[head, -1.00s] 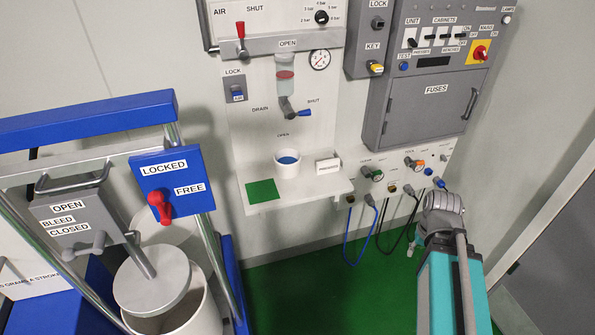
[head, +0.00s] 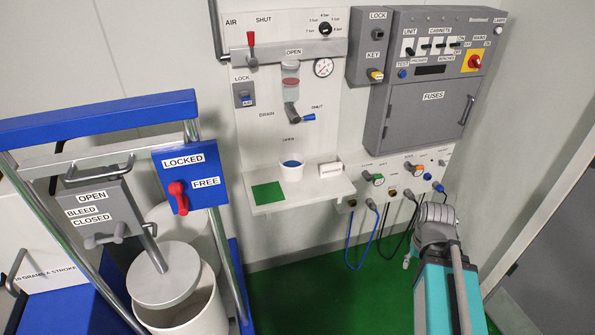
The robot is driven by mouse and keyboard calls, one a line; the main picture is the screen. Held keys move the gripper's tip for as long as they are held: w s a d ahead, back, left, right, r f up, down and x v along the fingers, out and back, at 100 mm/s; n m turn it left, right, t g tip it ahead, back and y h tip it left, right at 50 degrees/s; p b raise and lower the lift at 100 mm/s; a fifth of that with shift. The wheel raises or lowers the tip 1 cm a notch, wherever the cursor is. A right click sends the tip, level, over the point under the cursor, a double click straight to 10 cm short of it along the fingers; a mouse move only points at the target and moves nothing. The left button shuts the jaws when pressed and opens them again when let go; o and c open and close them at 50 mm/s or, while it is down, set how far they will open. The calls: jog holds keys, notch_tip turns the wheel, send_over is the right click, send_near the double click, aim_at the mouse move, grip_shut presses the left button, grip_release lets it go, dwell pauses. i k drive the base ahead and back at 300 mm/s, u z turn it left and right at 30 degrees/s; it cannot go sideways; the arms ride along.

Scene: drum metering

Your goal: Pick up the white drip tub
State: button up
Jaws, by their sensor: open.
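The white drip tub (head: 291,174) is a small round cup with blue inside. It stands upright on the white shelf (head: 322,190) of the wall panel, below the drain outlet with its blue-handled valve (head: 296,115). Nothing touches it from above. My arm shows at the lower right, well apart from the tub. My gripper cannot be made out in this view.
A green square (head: 268,193) lies left of the tub and a small white labelled block (head: 331,169) stands close to its right. Cables (head: 366,240) hang below the panel at right.

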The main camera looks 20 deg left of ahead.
aim_at(292, 165)
jog(key=u, duration=0.1)
jog(key=i, duration=0.95)
jog(key=z, duration=0.05)
